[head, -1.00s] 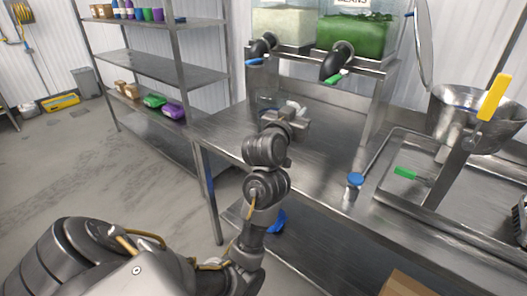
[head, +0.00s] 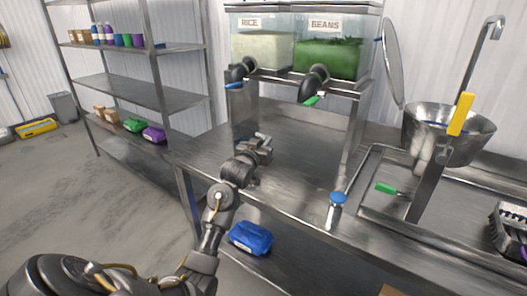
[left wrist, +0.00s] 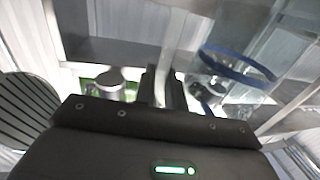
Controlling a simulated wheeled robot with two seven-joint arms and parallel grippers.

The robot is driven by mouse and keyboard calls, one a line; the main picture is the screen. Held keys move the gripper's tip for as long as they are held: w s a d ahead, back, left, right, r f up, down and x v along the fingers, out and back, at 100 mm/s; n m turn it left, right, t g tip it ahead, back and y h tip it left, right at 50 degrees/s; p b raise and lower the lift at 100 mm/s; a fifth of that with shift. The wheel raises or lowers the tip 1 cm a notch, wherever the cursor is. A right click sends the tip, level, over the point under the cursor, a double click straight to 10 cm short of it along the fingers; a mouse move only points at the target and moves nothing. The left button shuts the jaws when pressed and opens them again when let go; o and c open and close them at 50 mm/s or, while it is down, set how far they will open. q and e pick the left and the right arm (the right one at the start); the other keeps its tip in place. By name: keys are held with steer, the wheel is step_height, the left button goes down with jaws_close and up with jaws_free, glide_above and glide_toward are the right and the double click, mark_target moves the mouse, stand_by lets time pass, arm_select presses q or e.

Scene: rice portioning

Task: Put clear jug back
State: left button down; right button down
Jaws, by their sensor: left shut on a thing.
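My left gripper (head: 262,146) is over the left part of the steel table, in front of the dispenser stand. In the left wrist view its dark fingers (left wrist: 163,88) are close together. A clear, see-through vessel with a blue rim, which looks like the clear jug (left wrist: 235,66), is just right of the fingers. The gripper is shut on it, though the exact contact is blurred. The jug cannot be made out in the head view. My right gripper is not in view.
Rice (head: 262,50) and beans (head: 330,57) dispensers stand on a steel rack (head: 355,110) at the table's back. A steel pot (head: 425,135) is at right. Shelves (head: 135,92) stand at left.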

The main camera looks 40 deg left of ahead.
arm_select(q)
steer(key=shift+a+f, duration=0.1)
steer(key=shift+f, duration=0.05)
steer(key=f, duration=0.1)
steer(key=f+p, duration=0.1)
steer(key=f, duration=0.1)
steer(key=shift+w+a, duration=0.15)
steer(key=shift+w, duration=0.05)
steer(key=shift+f, duration=0.2)
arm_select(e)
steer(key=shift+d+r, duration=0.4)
arm_select(q)
steer(key=shift+f, duration=0.15)
steer(key=c, duration=1.5)
jaws_free()
